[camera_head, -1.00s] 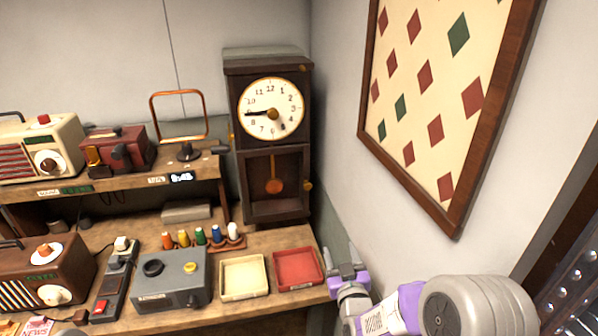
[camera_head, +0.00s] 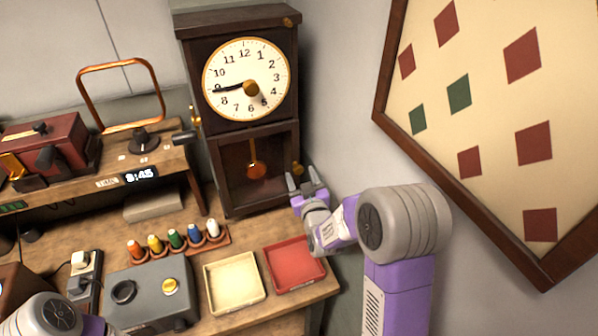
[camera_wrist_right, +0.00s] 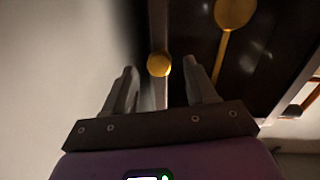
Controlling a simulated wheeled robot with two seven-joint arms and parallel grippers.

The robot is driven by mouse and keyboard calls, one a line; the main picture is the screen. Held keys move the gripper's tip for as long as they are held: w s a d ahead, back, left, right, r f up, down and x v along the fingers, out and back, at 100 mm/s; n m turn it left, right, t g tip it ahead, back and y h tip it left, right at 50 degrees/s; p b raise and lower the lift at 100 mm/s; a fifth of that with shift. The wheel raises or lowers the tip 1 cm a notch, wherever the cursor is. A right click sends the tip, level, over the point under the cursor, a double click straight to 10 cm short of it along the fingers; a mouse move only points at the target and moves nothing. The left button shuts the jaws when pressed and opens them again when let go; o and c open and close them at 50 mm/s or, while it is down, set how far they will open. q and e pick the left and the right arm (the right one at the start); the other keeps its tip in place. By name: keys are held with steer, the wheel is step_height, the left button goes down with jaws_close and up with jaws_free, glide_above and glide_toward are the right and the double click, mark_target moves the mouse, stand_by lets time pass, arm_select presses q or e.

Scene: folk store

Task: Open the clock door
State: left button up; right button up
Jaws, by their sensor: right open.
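The dark wooden clock (camera_head: 190,60) stands at the back of the workbench against the wall corner, with a white dial (camera_head: 245,79). Its lower glazed door (camera_head: 232,168) is shut, with an orange pendulum (camera_head: 257,171) behind it. A brass knob (camera_head: 298,168) is on the door's right edge. My right gripper (camera_head: 301,182) is open just in front of and below the knob. In the right wrist view the knob (camera_wrist_right: 159,64) appears between the open fingertips (camera_wrist_right: 161,72), with no clear contact. My left arm shows at the bottom left, its gripper out of frame.
A cream tray (camera_head: 207,290) and a red tray (camera_head: 296,283) lie on the bench in front of the clock. Coloured spools (camera_head: 174,239) and a grey box (camera_head: 135,318) are to the left. The patterned framed board (camera_head: 490,100) hangs on the right wall.

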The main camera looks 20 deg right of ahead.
steer(key=shift+w+d, duration=0.15)
steer(key=shift+w, duration=0.85)
jaws_close()
